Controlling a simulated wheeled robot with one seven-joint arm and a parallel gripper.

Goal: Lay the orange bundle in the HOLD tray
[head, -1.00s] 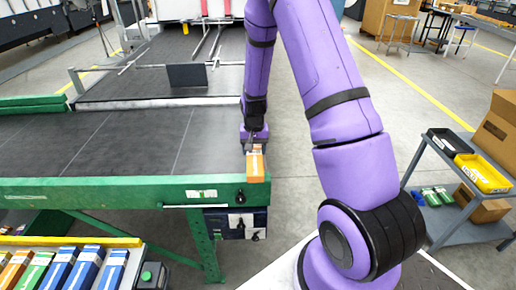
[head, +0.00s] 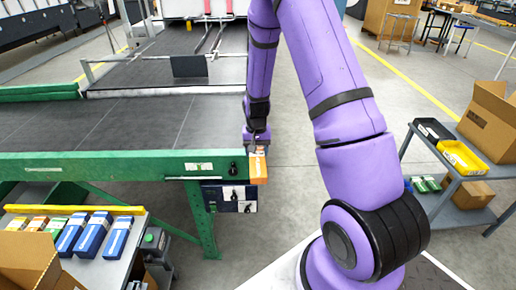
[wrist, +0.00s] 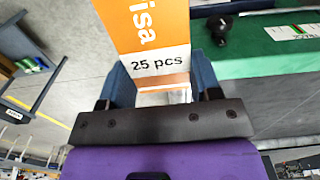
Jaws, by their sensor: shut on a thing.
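The orange bundle (head: 258,168) hangs from my gripper (head: 256,141) at the right end of the green-framed conveyor. In the wrist view the bundle (wrist: 152,35), orange and white and marked "25 pcs", sits between the two blue fingers of my gripper (wrist: 162,82), which is shut on it. On the grey cart at the right stand a black tray (head: 419,126) and a yellow tray (head: 448,147). I cannot read a HOLD label on either. My gripper is well to the left of both trays.
A cardboard box (head: 487,127) stands beside the trays on the cart (head: 446,196). Green packs and another box lie on its lower shelf. The conveyor rail (head: 120,166) is close to the bundle's left. Open floor lies between conveyor and cart.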

